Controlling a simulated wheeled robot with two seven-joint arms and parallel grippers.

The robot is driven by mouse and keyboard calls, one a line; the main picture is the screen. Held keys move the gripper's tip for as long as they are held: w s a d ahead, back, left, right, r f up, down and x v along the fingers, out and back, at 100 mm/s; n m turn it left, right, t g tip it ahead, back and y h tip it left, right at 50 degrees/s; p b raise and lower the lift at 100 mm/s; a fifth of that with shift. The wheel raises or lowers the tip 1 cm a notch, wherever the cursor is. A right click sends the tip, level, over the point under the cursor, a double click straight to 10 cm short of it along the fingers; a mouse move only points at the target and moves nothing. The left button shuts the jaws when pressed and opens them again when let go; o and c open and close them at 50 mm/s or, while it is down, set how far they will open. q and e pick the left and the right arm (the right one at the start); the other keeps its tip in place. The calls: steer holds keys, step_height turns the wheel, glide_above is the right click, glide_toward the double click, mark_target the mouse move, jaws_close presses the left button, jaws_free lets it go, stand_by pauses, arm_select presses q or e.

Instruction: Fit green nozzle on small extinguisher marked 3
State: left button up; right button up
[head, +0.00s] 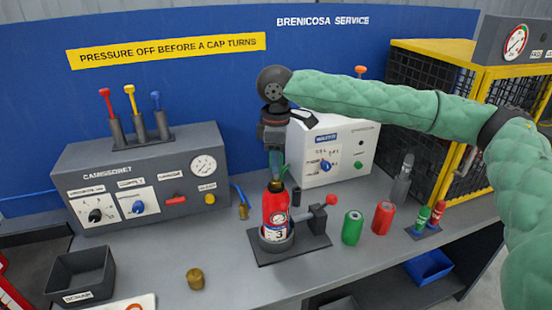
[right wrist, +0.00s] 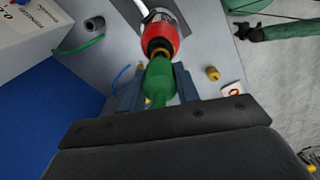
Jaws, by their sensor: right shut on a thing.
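The small red extinguisher (head: 275,207) marked 3 stands upright in a dark round holder (head: 263,248) on the bench; its brass neck points up. My right gripper (head: 276,168) points down just above the neck. In the right wrist view, my right gripper (right wrist: 158,90) is shut on the green nozzle (right wrist: 158,82), which lies in line with the brass neck of the red extinguisher (right wrist: 160,38). The nozzle's end meets the neck in the picture; I cannot tell whether it is seated. My left gripper (right wrist: 245,32) appears small and dark in the right wrist view, its jaws unclear.
A lever with a red knob (head: 331,200) stands beside the holder. A green can (head: 352,227) and a red can (head: 383,218) stand to its right. A brass cap (head: 195,279) lies front left. A grey control box (head: 140,180) and a white box (head: 345,145) stand behind.

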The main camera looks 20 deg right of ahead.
steer(key=shift+f, duration=0.1)
steer(key=shift+f+b, duration=0.3)
steer(key=shift+b, duration=0.05)
steer(key=shift+f, duration=1.2)
steer(key=o, duration=1.1)
steer(key=shift+r, duration=0.4)
arm_select(q)
step_height(320, 180, up, 9)
steer(key=w+d+b, duration=0.2)
steer(key=shift+w+d, duration=0.2)
steer(key=shift+d, duration=0.05)
arm_select(e)
steer(key=shift+r, duration=3.5)
